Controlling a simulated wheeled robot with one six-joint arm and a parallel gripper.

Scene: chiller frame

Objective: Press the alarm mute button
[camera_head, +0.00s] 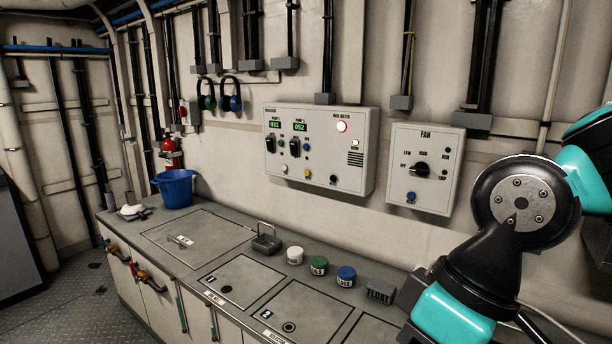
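A white pump control panel (318,150) is mounted on the wall in the middle of the view. It has two green number displays, two black switches, a lit round lamp (341,126) at its upper right, and several small buttons. Along its lower edge are a white button (284,169), a yellow button (307,173) and a black button (333,179). The labels are too small to tell which one is the alarm mute. My arm shows at the right, apart from the panel; my gripper's fingers are not in view.
A fan panel (423,170) with a black knob and a blue button hangs right of the pump panel. The counter (215,245) below holds a blue bucket (176,188), white, green and blue jars, and a grey FLOAT block (380,293). A red extinguisher (170,153) stands behind the bucket.

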